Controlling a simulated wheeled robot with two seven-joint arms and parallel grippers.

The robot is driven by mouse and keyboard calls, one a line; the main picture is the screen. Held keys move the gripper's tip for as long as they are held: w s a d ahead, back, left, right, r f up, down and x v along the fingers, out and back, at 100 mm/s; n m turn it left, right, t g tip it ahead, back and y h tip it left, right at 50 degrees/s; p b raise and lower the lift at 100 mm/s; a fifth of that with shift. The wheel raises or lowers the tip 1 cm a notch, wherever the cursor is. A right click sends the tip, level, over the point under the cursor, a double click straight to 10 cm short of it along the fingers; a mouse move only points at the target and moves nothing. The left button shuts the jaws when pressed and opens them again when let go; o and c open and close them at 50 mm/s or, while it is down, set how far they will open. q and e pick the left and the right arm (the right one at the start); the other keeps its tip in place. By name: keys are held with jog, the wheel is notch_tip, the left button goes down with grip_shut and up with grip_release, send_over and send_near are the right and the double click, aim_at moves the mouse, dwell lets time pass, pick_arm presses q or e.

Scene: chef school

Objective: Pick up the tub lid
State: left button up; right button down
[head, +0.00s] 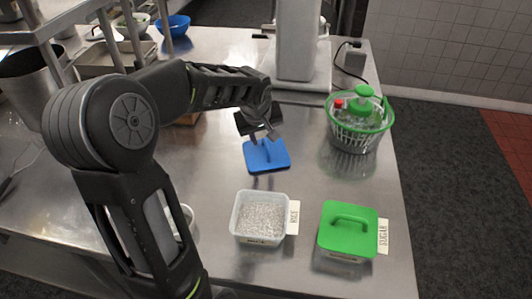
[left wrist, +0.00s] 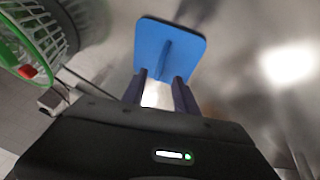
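The blue tub lid (head: 267,157) lies on the steel counter, with its upright handle ridge facing up. It also shows in the left wrist view (left wrist: 190,47), with the ridge pointing toward the space between my fingers. My left gripper (head: 264,137) is at the lid's far edge. In the left wrist view its two fingers (left wrist: 160,82) stand apart, one each side of the ridge line, with a visible gap and nothing clearly gripped. An open white tub of rice (head: 262,218) stands nearer the front. My right gripper is not in view.
A tub labelled sugar with a green lid (head: 347,229) stands right of the rice. A green-rimmed basket (head: 358,124) holding bottles is at the right, near the counter edge. A large white appliance (head: 297,50) stands behind. The counter between lid and tubs is clear.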

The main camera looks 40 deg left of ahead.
aim_at(266, 144)
pick_arm(q)
jog(key=p+x, duration=0.1)
jog(key=x, duration=0.3)
jog(key=shift+w+d+f+p, duration=0.1)
jog(key=shift+p, duration=0.2)
jog(key=shift+w+f, duration=0.2)
jog(key=shift+f, duration=0.25)
jog(key=shift+c, duration=0.5)
grip_shut()
dwell(0.6)
